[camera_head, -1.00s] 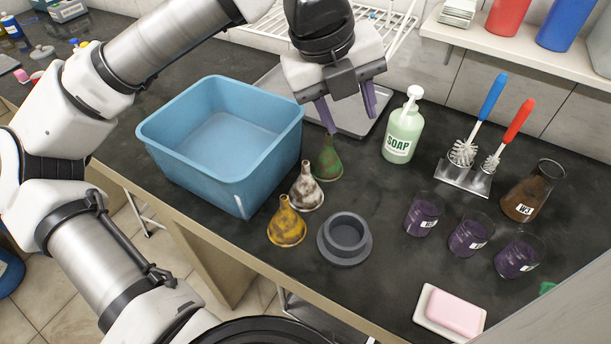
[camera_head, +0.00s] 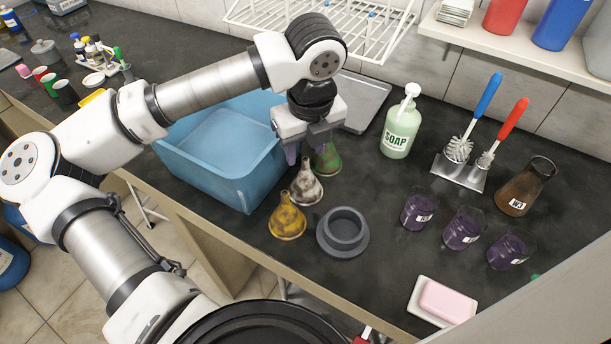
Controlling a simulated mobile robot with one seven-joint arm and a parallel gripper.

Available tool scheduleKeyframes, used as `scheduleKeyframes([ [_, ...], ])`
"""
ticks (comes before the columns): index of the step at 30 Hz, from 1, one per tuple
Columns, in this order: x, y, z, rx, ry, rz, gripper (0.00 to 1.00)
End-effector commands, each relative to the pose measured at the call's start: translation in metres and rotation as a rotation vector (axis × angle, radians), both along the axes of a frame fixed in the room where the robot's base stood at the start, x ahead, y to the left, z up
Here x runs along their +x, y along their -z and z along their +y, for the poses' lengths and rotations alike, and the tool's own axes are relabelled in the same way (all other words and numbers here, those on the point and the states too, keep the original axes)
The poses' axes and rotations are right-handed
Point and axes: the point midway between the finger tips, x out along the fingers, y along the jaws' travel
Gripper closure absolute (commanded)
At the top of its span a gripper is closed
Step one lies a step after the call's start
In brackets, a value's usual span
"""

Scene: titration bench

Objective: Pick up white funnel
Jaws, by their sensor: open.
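The white funnel (camera_head: 307,187) stands spout up on the dark bench, with brownish stains on it. It is the middle one of three funnels in a row. A yellow funnel (camera_head: 287,220) stands in front of it and a green funnel (camera_head: 327,160) behind it. My gripper (camera_head: 305,158) is open and points down, with its purple fingers just above and behind the white funnel's spout, close to the green funnel. I cannot tell whether a finger touches a funnel. The gripper partly hides the green funnel's top.
A blue basin (camera_head: 225,150) stands close on the left of the funnels. A grey ring-shaped holder (camera_head: 343,232) sits to the right. A soap bottle (camera_head: 401,125), purple beakers (camera_head: 463,230) and a brush stand (camera_head: 458,172) are farther right. Some bench between them is clear.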

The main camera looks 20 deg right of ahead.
Motion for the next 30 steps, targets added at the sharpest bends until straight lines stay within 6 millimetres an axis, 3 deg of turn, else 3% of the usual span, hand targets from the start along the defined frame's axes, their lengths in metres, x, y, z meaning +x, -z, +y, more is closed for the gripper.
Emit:
scheduleKeyframes([
  [9, 0.004, 0.037, -0.001, -0.001, 0.001, 0.003, 0.57],
  [17, 0.004, 0.04, -0.001, -0.001, 0.001, 0.001, 0.57],
  [26, 0.004, 0.04, -0.001, -0.001, 0.001, 0.001, 0.95],
  [30, 0.004, 0.04, -0.001, -0.001, 0.001, 0.001, 0.95],
])
